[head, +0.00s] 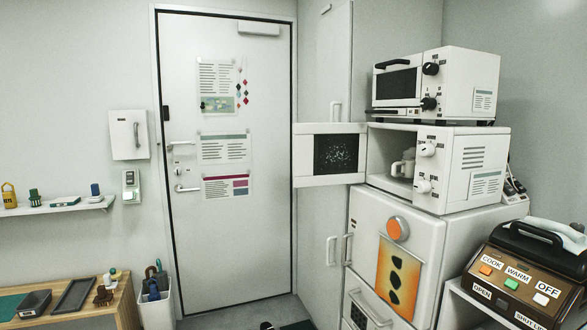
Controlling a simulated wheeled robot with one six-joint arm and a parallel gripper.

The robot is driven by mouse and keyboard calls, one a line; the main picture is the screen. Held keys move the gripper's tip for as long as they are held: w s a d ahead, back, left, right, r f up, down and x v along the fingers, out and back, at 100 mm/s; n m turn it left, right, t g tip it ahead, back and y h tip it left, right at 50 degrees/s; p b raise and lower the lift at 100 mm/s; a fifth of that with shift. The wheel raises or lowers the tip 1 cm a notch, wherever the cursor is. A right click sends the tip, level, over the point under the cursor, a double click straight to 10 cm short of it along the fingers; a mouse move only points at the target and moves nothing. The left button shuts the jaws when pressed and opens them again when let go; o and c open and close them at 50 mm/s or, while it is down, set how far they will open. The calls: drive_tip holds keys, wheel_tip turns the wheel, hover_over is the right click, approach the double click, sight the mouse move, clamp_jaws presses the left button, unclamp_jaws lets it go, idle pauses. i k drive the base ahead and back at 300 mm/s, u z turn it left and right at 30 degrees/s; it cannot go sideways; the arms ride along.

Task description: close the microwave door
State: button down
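The white microwave (465,165) stands on top of the fridge, with two knobs on its front. Its door (304,157) is wide open, swung out to the left, with a dark speckled window facing me. The open cavity shows a pale mug-like thing (403,164) inside. My gripper is not in view.
A second white oven (457,85) with its door shut sits on the microwave. The fridge (430,235) stands below. A brown panel with buttons (515,288) is at lower right. A wooden table (122,305), a bin (157,305) and a wall shelf (70,208) are at left.

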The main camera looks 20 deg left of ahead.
sight(325, 153)
drive_tip(key=u, duration=1.5)
drive_tip(key=i, duration=1)
drive_tip(key=u, duration=0.35)
drive_tip(key=i, duration=1)
drive_tip(key=z, duration=0.9)
drive_tip(key=i, duration=0.8)
drive_tip(key=z, duration=0.85)
